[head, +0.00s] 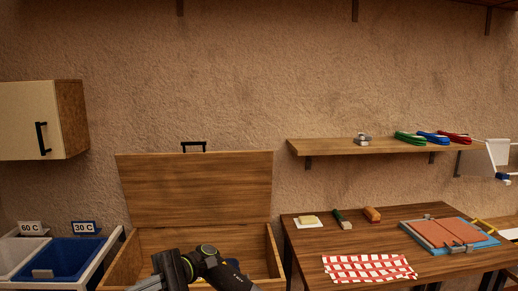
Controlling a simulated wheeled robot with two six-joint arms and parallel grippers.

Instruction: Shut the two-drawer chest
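A wooden chest (112,268) stands low at the left of centre in the head view, cut off by the bottom edge. Its broad lid (195,187) stands raised at the back, with a black handle (194,146) on its top edge. The inside is open to view; its lower front is out of frame, and I make out no drawers. My other gripper is out of view.
Left of the chest are a white bin (12,257) and a blue bin (58,257). A wooden table (330,241) with a checked cloth (368,268) stands close at right. A wall shelf (350,149) and a wall cabinet (30,122) hang above.

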